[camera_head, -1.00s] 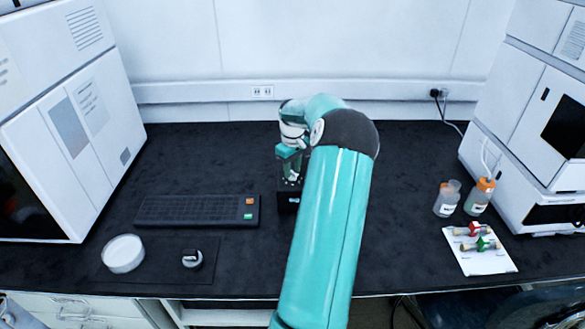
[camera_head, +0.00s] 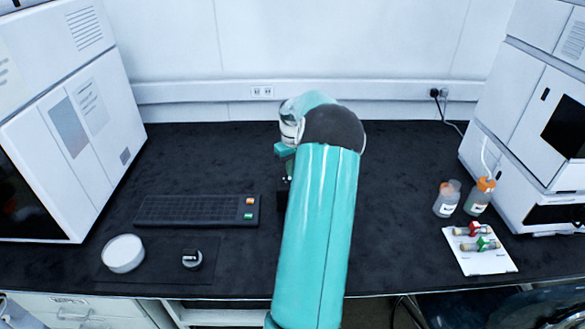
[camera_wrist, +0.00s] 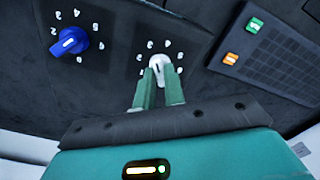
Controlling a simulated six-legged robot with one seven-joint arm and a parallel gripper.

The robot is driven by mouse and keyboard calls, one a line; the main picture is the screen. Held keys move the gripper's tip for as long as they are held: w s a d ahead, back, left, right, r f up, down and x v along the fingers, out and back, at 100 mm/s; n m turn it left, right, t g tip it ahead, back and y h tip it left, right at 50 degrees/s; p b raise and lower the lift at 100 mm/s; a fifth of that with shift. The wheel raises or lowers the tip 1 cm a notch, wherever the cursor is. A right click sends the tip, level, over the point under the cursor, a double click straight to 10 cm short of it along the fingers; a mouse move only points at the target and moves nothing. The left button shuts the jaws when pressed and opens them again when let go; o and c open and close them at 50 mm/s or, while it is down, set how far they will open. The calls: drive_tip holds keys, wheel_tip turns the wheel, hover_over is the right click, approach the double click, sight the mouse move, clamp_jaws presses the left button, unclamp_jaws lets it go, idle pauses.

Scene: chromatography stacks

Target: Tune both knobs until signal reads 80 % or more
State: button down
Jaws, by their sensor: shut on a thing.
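In the wrist view a dark panel (camera_wrist: 112,30) carries two knobs with printed number scales. The blue knob (camera_wrist: 69,42) is on the left, its white pointer mark aimed roughly between the numerals, exact reading unclear. The white-grey knob (camera_wrist: 160,61) is to its right, between the green fingers of my gripper (camera_wrist: 159,72), which is shut on it. My fingers hide part of that knob's scale. In the head view my arm hides most of the panel box (camera_head: 283,194). No signal readout is legible in either view.
A black keypad (camera_head: 180,210) with orange and green keys lies left of the box. A white round dish (camera_head: 123,253) and a small dark-topped object (camera_head: 192,259) are in front. Bottles (camera_head: 447,200) and a white card (camera_head: 483,256) with coloured-capped vials are at the right.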

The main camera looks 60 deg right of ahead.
drive_tip(key=m, duration=0.6)
idle(0.5)
drive_tip(key=c, duration=1.5)
unclamp_jaws()
wheel_tip(320, 180, up, 14)
drive_tip(key=shift+f, duration=0.1)
